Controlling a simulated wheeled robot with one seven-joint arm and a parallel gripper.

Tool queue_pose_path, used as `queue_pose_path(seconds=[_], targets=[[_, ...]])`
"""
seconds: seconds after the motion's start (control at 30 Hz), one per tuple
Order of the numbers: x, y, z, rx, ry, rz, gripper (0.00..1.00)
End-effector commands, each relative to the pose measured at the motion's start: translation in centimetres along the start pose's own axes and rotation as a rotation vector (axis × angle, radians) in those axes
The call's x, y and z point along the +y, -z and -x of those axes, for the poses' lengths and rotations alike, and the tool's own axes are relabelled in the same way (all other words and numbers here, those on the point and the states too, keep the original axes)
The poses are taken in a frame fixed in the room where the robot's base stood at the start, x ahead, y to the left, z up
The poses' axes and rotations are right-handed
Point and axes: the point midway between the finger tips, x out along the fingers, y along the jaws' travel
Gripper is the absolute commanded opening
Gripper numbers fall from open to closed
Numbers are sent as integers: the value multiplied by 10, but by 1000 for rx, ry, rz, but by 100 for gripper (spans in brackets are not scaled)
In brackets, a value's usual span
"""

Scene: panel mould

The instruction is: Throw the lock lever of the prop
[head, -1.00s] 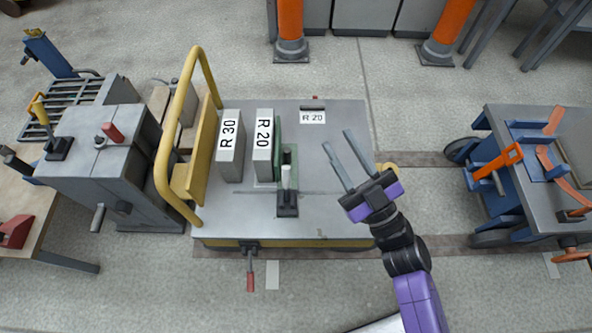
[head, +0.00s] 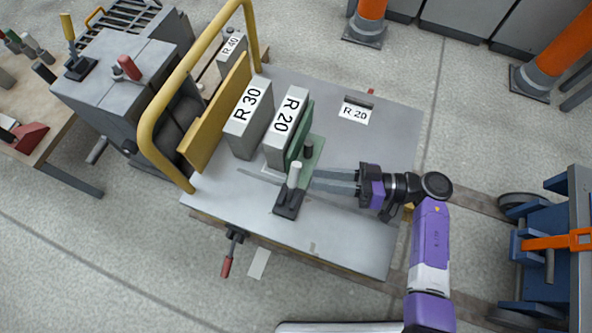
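The green prop (head: 318,147) stands against the right side of the grey block marked R 20 (head: 279,152). A short lever with a pale handle (head: 295,175) rises from a dark base (head: 288,204) at the prop's near end. A dark knob (head: 308,148) shows just behind it. My gripper (head: 314,181) comes in from the right, low over the bench top, with its two fingers pointing left. The fingers look parallel with a gap between them and nothing visibly held.
The grey bench top (head: 350,235) is clear at the front right. A block marked R 30 (head: 249,125) stands left of R 20. A yellow tubular rail (head: 149,120) arches at the left. A red-handled crank (head: 227,265) hangs at the front edge. A blue cart (head: 550,265) stands at right.

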Motion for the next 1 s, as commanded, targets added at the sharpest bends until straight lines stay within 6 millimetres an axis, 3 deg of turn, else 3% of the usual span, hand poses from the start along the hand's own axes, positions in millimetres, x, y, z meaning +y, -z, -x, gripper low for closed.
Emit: queue_pose_path(seconds=[0.4, 0.83, 1.0], targets=[[1, -2, -59, 1, 1, 4, 31], [0, 0, -70, 3, -1, 5, 31], [0, 0, -70, 3, -1, 5, 0]])
